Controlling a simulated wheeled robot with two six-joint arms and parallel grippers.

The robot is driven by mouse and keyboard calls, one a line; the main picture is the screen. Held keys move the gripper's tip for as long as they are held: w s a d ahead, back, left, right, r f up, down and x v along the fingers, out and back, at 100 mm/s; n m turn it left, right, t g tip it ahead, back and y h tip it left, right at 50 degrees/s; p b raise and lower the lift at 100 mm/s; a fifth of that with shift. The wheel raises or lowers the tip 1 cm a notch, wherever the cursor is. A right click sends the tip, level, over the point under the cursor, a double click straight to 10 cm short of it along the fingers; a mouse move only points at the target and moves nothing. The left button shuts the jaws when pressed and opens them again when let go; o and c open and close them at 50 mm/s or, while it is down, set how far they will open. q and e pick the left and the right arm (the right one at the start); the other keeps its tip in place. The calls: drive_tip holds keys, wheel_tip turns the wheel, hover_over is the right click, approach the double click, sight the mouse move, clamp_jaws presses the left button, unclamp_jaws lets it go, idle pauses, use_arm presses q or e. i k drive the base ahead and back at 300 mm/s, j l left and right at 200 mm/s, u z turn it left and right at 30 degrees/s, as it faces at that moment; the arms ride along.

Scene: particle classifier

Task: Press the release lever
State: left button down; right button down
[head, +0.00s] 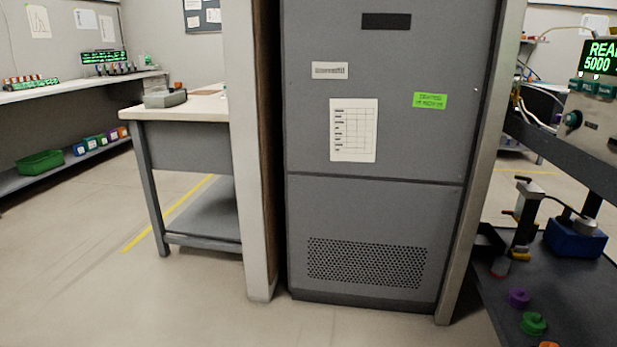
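No lever can be told for certain in the head view. At the right edge, a dark upright device (526,215) with a short arm on top stands on a dark lower shelf (575,290). Whether that arm is the release lever I cannot tell. Above it, a grey control box (590,128) with a knob, teal buttons and a green-lit display (600,57) is cut off by the picture edge. Neither of my grippers is in view.
A tall grey cabinet (375,210) between pale posts fills the middle. A workbench (185,110) stands left of it. A wall shelf with a green bin (40,162) is at far left. Purple (519,297) and green (533,323) knobs lie on the lower shelf. The left floor is clear.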

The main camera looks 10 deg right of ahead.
sight(528, 180)
drive_tip(key=i+l, duration=0.3)
drive_tip(key=i, duration=0.15)
drive_tip(key=i+l, duration=0.25)
drive_tip(key=i, duration=0.2)
drive_tip(key=i+l, duration=0.3)
drive_tip(key=i, duration=0.15)
drive_tip(key=l+z, duration=0.2)
drive_tip(key=l, duration=0.15)
drive_tip(key=i+l+z, duration=0.15)
drive_tip(key=l, duration=0.15)
drive_tip(key=i+l+z, duration=0.2)
drive_tip(key=k+l, duration=0.1)
